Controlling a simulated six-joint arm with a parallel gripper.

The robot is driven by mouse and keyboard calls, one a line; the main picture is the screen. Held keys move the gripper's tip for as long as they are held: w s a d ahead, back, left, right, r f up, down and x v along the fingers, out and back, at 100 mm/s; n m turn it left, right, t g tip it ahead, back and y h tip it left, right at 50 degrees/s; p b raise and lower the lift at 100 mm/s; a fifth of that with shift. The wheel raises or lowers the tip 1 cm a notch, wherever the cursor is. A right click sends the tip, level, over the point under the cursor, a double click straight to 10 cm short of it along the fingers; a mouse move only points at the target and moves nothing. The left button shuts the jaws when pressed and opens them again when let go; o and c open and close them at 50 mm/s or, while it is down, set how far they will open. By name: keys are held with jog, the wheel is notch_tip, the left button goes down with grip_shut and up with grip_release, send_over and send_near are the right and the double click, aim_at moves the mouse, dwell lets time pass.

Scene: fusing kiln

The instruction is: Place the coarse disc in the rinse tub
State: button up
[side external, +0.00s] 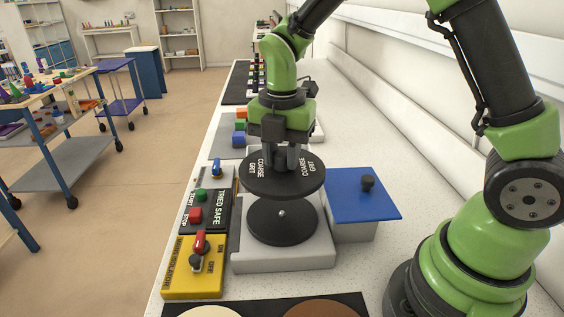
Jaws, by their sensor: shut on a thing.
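My gripper (288,163) points down and is shut on the coarse disc (255,184), a dark round plate with white "COARSE GRIT" lettering. The disc is held about level over the grey machine's round black plate (282,230), which has a small pale centre pin; a gap shows between the two. The fingers cover the middle of the disc. To the right stands a grey tub-like box (356,232) with a blue lid (358,203) and black knob on top. No label on it shows, so I cannot tell whether it is the rinse tub; its inside is hidden.
A black "TRIED SAFE" panel (207,228) with green and red buttons and a yellow isolator box (192,282) with a red handle line the left bench edge. Cream (212,312) and brown (322,309) discs lie in front. Coloured blocks (240,127) stand behind.

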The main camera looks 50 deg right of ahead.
aim_at(307, 169)
jog(key=m, duration=0.4)
jog(key=s+m, duration=0.1)
jog(key=m, duration=0.1)
jog(key=shift+d+r, duration=0.2)
jog(key=shift+d, duration=0.2)
jog(key=m, duration=0.5)
jog(key=shift+s+d+r, duration=0.1)
jog(key=shift+s+d, duration=0.2)
jog(key=shift+s, duration=0.05)
jog(key=m, duration=0.4)
jog(key=shift+s+d+r+m, duration=0.1)
jog(key=shift+s+d+m, duration=0.15)
jog(key=shift+s+m, duration=0.15)
jog(key=m, duration=0.4)
jog(key=s+m, duration=0.1)
jog(key=m, duration=0.1)
jog(key=shift+d+r+m, duration=0.1)
jog(key=shift+d+m, duration=0.2)
jog(key=w+d+f+m, duration=0.25)
jog(key=d+m, duration=0.45)
jog(key=d, duration=0.5)
jog(key=w+d+f+m, duration=0.2)
jog(key=d+f+m, duration=0.3)
jog(key=d, duration=0.8)
jog(key=shift+m, duration=0.7)
jog(key=f, duration=0.9)
jog(key=shift+w+a, duration=0.15)
jog(key=shift+a, duration=0.05)
